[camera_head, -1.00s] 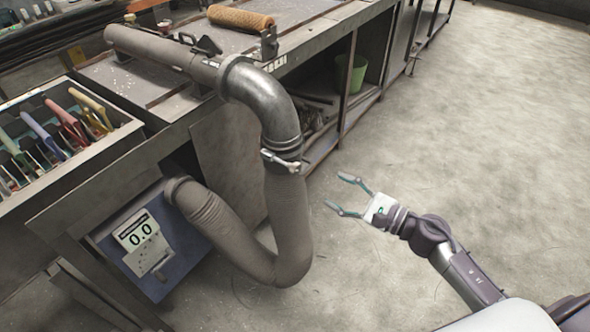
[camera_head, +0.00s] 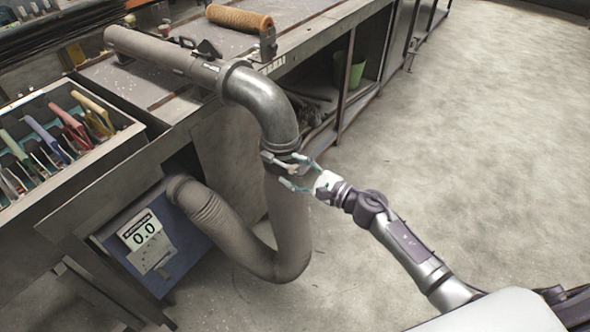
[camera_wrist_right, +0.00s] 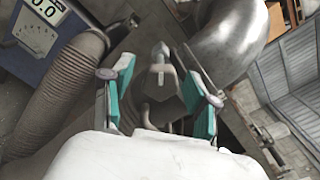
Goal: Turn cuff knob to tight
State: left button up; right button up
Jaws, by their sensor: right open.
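The cuff (camera_head: 272,158) sits where the bent metal pipe (camera_head: 262,100) meets the grey mesh tube (camera_head: 287,235). Its light metal knob (camera_wrist_right: 161,75) shows in the right wrist view, in the space between my two teal finger pads. My right gripper (camera_head: 297,174) is open with its fingers at the cuff, coming from the right. It also shows open in the wrist view (camera_wrist_right: 158,85), with a visible gap on both sides of the knob. I cannot tell whether the fingers touch it. The blue gauge box (camera_head: 160,250) reads 0.0. My left gripper is not in view.
The workbench (camera_head: 165,98) stands behind the tube, with a tan roll (camera_head: 240,18) on top. A tool bin (camera_head: 95,145) with coloured-handled tools is at the left. A green bin (camera_head: 349,72) stands on the shelf below. The floor at the right is clear.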

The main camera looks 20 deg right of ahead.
grip_shut()
jog(key=shift+m, duration=0.3)
